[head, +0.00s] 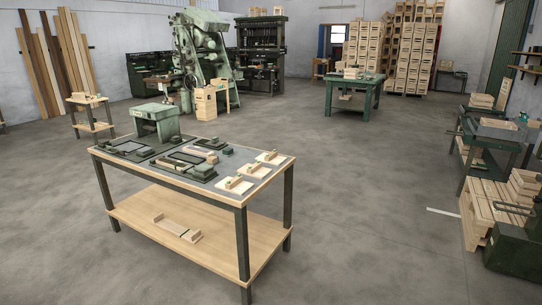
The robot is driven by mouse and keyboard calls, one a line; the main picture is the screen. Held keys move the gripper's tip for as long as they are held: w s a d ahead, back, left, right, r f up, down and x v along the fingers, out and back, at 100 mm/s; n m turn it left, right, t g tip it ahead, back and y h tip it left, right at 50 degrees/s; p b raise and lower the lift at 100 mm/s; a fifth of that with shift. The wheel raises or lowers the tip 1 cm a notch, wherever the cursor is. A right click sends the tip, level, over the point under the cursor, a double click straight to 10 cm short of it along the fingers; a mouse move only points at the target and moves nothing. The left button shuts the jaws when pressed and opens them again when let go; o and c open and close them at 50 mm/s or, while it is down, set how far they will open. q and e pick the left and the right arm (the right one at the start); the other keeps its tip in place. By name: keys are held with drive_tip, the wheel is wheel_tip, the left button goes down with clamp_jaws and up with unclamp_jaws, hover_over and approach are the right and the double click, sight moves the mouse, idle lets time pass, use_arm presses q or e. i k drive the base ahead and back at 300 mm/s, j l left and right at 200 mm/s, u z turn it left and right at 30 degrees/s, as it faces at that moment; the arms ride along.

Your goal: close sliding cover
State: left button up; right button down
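I cannot make out for certain which thing is the sliding cover. A workbench (240,197) with dark legs stands left of centre. On it are a green box-shaped machine (157,118) at the back left and dark green flat fixtures (131,147) in the middle. Some of these fixtures hold pale wooden strips (187,157). Small wooden pieces (235,184) lie on the right part of the top. Neither of my grippers is in view.
The bench's lower shelf holds wooden pieces (177,229). Wooden crates (490,210) and a green object (522,252) stand at the right edge. A green table (354,83) and stacked crates (412,50) are at the back. The floor between is clear.

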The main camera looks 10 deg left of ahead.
sight(215, 141)
drive_tip(key=i+j+u, duration=0.45)
drive_tip(key=i, duration=0.3)
drive_tip(key=i+u, duration=0.5)
drive_tip(key=i, duration=0.25)
drive_tip(key=i+l+u, duration=0.25)
drive_tip(key=i+u, duration=0.2)
drive_tip(key=i, duration=0.3)
